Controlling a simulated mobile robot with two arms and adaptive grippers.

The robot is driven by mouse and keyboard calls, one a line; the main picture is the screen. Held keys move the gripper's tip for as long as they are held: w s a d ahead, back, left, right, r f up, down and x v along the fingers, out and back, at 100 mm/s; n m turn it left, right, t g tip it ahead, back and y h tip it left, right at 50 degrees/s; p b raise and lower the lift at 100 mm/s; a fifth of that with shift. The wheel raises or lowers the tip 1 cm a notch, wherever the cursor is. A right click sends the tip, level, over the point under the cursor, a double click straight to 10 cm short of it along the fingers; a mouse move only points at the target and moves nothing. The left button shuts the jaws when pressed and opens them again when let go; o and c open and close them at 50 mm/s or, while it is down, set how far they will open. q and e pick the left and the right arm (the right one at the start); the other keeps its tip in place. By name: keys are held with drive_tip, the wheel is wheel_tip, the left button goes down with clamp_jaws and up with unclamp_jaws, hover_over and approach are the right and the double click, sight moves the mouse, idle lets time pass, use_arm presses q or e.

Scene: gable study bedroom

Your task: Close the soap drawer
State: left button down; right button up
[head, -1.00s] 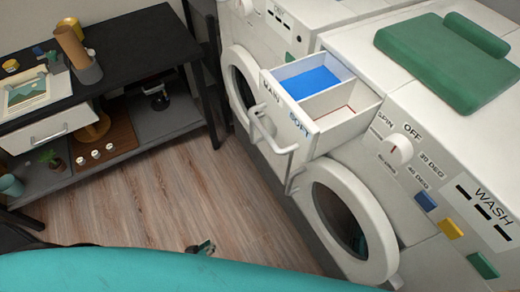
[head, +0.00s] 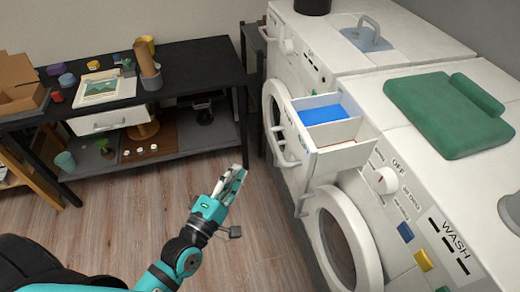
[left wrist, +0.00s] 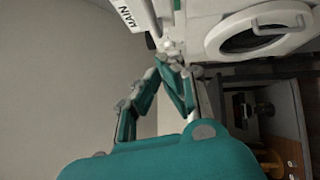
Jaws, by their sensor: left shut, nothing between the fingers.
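The soap drawer (head: 345,157) is a white box pulled out of the white washing machine (head: 360,180). It has a blue compartment, a white compartment and a pale bar handle (head: 282,150) on its front. My left gripper (head: 239,170) is shut and empty in front of the drawer. It is to the left of the drawer front and apart from it in the head view. In the left wrist view, the closed fingers (left wrist: 168,58) point toward the drawer front (left wrist: 134,13), which shows the word MAIN at the top. My right gripper is not in view.
A green cushion (head: 447,115) lies on the machine top. A black table (head: 190,72) with a shelf stands at the back left. The wooden floor (head: 130,200) is clear between.

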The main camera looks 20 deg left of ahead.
use_arm(q)
drive_tip(key=w+d+r+p, duration=0.1)
drive_tip(key=w+d+p, duration=0.2)
drive_tip(key=w, duration=0.4)
drive_tip(key=shift+d+r, duration=0.2)
drive_tip(key=shift+d, duration=0.5)
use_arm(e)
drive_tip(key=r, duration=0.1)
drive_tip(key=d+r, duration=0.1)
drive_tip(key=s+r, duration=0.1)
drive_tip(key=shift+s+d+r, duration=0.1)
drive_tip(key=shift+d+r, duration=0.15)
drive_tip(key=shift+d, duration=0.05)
